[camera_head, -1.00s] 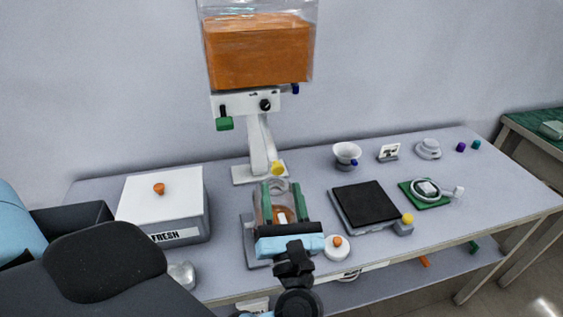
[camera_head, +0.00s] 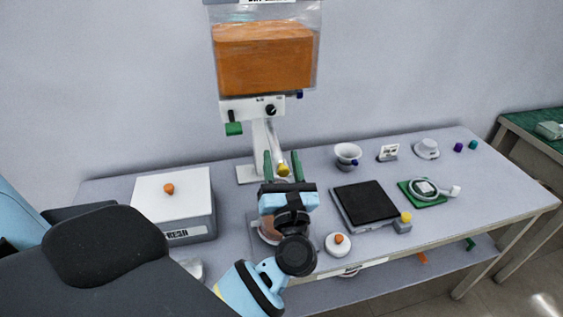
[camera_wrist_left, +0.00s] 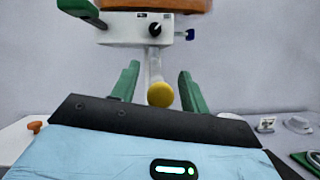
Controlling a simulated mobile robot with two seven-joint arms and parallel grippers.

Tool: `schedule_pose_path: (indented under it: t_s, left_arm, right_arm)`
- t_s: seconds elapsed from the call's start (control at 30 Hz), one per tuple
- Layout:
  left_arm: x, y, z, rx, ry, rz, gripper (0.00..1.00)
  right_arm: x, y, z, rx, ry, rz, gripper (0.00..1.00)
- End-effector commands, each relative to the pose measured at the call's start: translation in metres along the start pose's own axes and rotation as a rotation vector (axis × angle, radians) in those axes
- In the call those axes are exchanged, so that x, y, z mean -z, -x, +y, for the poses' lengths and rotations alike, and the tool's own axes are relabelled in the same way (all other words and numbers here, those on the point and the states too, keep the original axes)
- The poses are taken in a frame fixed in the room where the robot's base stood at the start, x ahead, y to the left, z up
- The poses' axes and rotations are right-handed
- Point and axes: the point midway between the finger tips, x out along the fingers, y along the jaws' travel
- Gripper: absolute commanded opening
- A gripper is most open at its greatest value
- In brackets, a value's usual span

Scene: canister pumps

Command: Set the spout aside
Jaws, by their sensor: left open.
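A white spout tube (camera_head: 273,139) with a yellow end (camera_head: 283,170) slants down from the white head of the dispenser (camera_head: 253,107). In the left wrist view the tube (camera_wrist_left: 153,66) and its round yellow end (camera_wrist_left: 160,94) show between my green fingers. My left gripper (camera_head: 282,166) is open, with its fingers upright on either side of the yellow end. I see a gap on both sides in the wrist view; depth is hard to judge. Under the gripper a round container (camera_head: 266,232) is mostly hidden by my wrist. My right gripper is not in view.
A tank of orange material (camera_head: 264,58) tops the dispenser. A white-lidded box (camera_head: 172,197) stands left. A black-topped scale (camera_head: 365,203), a white orange-knobbed disc (camera_head: 338,245), a white cup (camera_head: 347,151) and a green mat (camera_head: 437,201) are right.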

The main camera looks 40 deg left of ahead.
Motion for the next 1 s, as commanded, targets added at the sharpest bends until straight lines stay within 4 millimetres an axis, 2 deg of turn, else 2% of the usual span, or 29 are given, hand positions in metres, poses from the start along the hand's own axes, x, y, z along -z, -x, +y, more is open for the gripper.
schedule_pose_path:
  t_s: [0.03,0.3,0.4,0.73,1.0]
  left_arm:
    - [0.0,0.0,0.0,0.0,0.0,0.0,0.45]
    - [0.0,0.0,0.0,0.0,-0.001,0.0,0.1]
    - [0.0,0.001,0.0,0.0,-0.001,0.0,0.0]
    - [0.001,0.0,0.0,-0.005,-0.002,0.001,0.0]
    - [0.003,-0.004,-0.003,-0.04,-0.018,0.01,0.0]
  right_arm:
    - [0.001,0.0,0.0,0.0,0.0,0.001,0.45]
    - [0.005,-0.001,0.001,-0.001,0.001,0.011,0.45]
    - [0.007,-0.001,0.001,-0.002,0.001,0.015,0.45]
    - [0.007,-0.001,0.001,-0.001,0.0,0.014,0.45]
    - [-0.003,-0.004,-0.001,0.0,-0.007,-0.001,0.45]
